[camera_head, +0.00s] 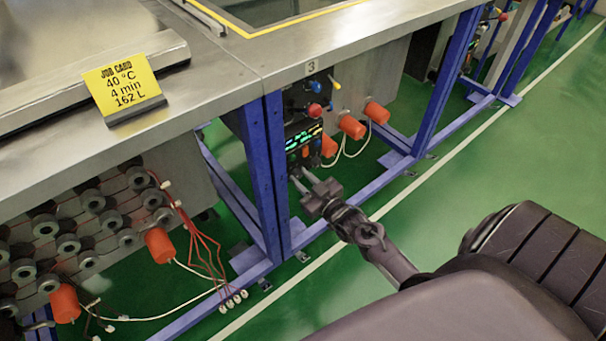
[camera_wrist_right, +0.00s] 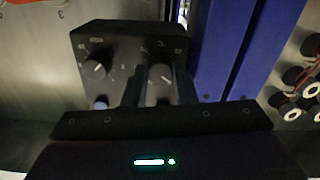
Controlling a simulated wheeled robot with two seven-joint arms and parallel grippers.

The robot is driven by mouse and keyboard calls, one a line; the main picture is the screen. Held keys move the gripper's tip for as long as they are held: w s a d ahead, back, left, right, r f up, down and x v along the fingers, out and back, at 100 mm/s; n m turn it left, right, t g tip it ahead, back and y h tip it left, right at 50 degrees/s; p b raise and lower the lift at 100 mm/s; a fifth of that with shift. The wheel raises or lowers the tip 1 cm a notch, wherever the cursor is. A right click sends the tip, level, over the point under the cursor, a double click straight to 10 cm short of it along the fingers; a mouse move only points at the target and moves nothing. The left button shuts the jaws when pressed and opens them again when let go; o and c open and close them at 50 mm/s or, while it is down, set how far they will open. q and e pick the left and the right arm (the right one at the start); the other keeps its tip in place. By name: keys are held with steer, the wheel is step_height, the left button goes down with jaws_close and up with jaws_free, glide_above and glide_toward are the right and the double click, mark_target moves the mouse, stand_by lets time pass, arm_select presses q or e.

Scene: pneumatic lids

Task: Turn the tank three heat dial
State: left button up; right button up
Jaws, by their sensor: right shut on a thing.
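The tank three control unit (camera_head: 303,140) hangs under the bench edge below the number 3, with a lit display. In the right wrist view its dark panel (camera_wrist_right: 120,40) has two round dials with pale pointer marks. My right gripper (camera_head: 298,180) reaches the lower part of this unit. In the wrist view my right gripper (camera_wrist_right: 160,88) has one finger on each side of the right-hand dial (camera_wrist_right: 160,76) and is shut on it. The other dial (camera_wrist_right: 95,68) is free, to the left. The panel lettering is too small to read. My left gripper is not in view.
A yellow job card (camera_head: 123,82) on the bench reads 40 °C, 4 min, 162 L. Blue frame posts (camera_head: 275,170) stand close left of the unit. Orange cylinders (camera_head: 352,127) with white cables hang to its right. Green floor is open at the right.

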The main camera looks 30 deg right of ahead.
steer(key=m+p, duration=0.1)
steer(key=m, duration=0.2)
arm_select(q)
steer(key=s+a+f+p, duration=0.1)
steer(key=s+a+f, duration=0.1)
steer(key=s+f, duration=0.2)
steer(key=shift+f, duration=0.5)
arm_select(e)
steer(key=shift+m, duration=1.2)
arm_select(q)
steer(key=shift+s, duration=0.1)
arm_select(e)
steer(key=o, duration=1)
steer(key=shift+s, duration=0.1)
